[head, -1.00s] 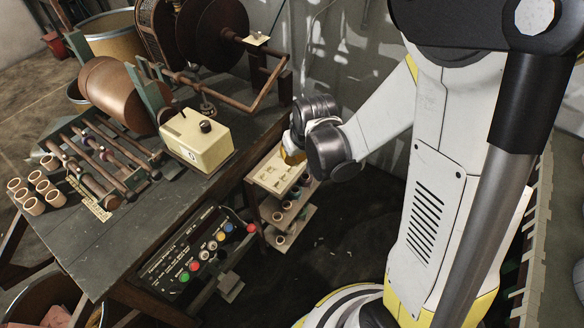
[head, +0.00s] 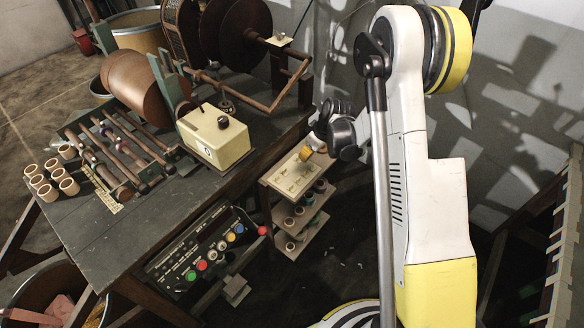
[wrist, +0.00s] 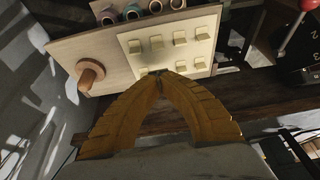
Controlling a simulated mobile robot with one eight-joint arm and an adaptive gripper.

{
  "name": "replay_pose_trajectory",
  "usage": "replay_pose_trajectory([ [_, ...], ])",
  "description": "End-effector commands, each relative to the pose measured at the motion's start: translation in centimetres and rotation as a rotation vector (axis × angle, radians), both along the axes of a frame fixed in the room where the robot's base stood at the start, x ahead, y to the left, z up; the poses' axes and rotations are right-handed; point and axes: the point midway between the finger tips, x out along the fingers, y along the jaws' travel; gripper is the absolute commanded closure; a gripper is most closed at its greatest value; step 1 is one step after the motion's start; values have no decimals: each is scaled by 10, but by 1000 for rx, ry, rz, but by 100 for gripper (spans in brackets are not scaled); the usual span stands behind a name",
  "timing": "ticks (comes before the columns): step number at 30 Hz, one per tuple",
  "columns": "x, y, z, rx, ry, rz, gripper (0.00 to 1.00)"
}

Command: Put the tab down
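In the wrist view the two yellow ridged fingers of my gripper (wrist: 158,76) lean together and meet at their tips. No tab shows clearly between them; the contact spot is small and dark, so I cannot tell if one is held. The tips lie over the near edge of a pale tab board (wrist: 125,47), which carries several small cream tabs (wrist: 156,42) in rows. In the head view my gripper (head: 316,143) is just above the top shelf of a small wooden rack (head: 268,195), where the same board (head: 290,178) lies.
A wooden peg (wrist: 90,72) stands left of the tabs. Several tape rolls (wrist: 132,11) sit beyond the board. Left of the rack is the workbench (head: 110,240) with a cream box (head: 214,140) and a button panel (head: 205,252). A wall stands behind.

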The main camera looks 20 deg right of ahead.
Motion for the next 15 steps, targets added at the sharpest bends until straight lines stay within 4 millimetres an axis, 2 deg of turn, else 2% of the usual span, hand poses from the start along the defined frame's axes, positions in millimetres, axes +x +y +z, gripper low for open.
replay_pose_trajectory([
  [1, 10, 9, -12, -1, 1, 3, 100],
  [6, 36, 29, -31, -1, -1, 1, 100],
  [12, 47, 37, -38, 0, 0, -2, 100],
  [15, 47, 37, -50, 0, 0, -2, 100],
])
